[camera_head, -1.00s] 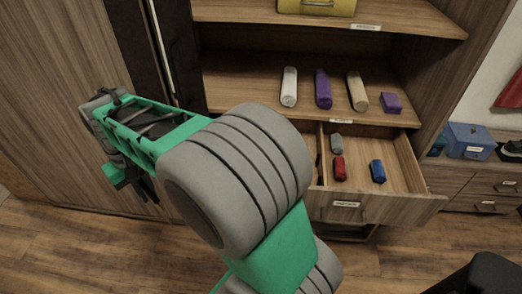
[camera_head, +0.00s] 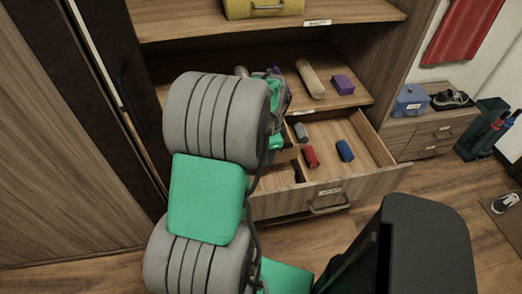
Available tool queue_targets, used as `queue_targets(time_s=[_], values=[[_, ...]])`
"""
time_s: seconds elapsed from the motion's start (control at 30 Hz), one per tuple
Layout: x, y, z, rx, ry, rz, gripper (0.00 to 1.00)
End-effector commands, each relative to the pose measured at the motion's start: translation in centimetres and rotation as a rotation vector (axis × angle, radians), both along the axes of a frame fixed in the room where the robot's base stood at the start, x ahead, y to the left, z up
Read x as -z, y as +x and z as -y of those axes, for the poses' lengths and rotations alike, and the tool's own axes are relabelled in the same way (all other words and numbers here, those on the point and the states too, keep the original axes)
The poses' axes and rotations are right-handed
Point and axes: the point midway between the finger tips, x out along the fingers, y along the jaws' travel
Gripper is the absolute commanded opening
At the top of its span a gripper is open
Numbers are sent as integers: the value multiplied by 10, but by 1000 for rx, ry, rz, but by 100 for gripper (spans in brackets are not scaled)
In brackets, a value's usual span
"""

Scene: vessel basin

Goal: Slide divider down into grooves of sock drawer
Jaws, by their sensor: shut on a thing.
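The sock drawer (camera_head: 325,190) is pulled out below the shelves, with a grey roll (camera_head: 301,132), a red roll (camera_head: 311,156) and a blue roll (camera_head: 345,150) in its right part. My gripper (camera_head: 279,145) is over the drawer's left part, mostly hidden behind my own arm. It is shut on the divider, of which only a wooden bit (camera_head: 285,156) seems to show. The jaws' contact and the grooves are hidden, so I cannot tell whether the divider touches them.
The shelf above the drawer holds a tan roll (camera_head: 311,79) and a purple block (camera_head: 343,84), close to my wrist. A yellow box (camera_head: 262,8) stands on the upper shelf.

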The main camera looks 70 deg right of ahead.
Motion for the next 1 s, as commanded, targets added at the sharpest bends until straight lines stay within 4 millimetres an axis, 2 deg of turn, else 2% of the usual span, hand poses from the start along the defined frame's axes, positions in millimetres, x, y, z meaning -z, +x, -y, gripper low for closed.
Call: queue_targets(time_s=[0.03,0.1,0.47,1.0], values=[[0,-10,1,39,1,0,0],[2,-15,2,62,1,0,0],[1,-13,1,62,1,1,0],[56,-11,0,58,1,1,0]])
